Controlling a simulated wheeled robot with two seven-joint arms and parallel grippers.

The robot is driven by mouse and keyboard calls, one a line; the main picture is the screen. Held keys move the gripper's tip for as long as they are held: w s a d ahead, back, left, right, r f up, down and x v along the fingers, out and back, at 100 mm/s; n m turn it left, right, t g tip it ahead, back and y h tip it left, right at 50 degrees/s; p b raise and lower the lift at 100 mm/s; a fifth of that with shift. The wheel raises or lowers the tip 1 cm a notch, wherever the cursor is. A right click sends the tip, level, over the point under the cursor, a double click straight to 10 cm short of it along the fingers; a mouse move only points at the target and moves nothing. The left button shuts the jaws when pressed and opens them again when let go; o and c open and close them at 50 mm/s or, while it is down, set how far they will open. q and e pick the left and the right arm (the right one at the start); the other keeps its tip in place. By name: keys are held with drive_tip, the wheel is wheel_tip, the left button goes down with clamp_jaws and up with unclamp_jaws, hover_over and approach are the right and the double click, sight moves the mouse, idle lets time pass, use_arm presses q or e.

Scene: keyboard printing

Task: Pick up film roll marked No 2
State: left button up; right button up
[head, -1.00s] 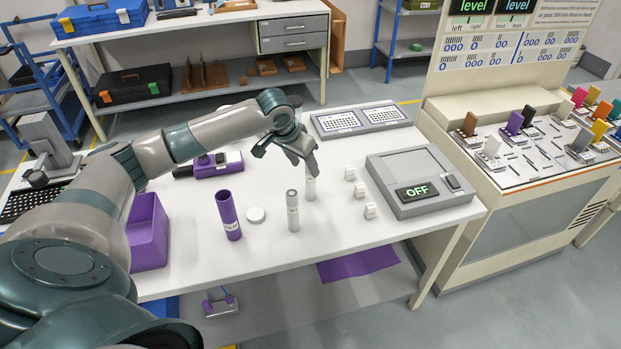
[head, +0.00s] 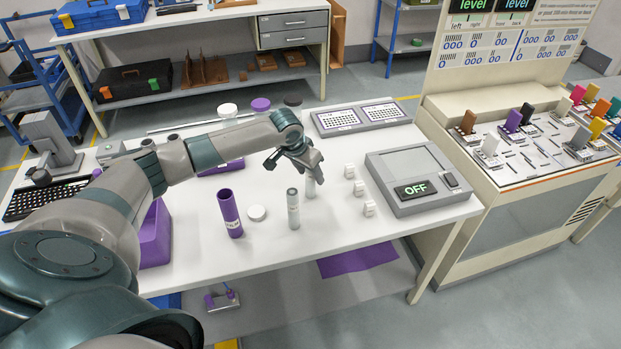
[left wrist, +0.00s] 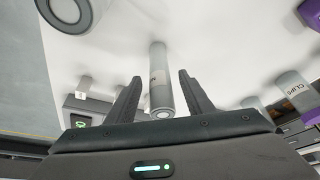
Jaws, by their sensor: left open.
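I cannot read the number on either label. In the left wrist view a grey roll (left wrist: 159,85) with a small label lies between the two spread fingers of the left gripper (left wrist: 158,77), with gaps on both sides. The left gripper is open and holds nothing. My right gripper is not in view.
Small white blocks (head: 359,188) and a grey device reading OFF (head: 415,185) are to the right. A purple bin (head: 155,238) is at the left. A jar marked CLIPS (left wrist: 294,91) shows in the wrist view.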

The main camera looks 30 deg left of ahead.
use_arm(q)
drive_tip(key=x, duration=0.1)
drive_tip(key=p+x, duration=0.1)
drive_tip(key=shift+w+f, duration=0.2)
drive_tip(key=shift+w, duration=0.15)
drive_tip(key=shift+p+x, duration=0.35)
drive_tip(key=shift+x, duration=0.55)
drive_tip(key=c, duration=1.1)
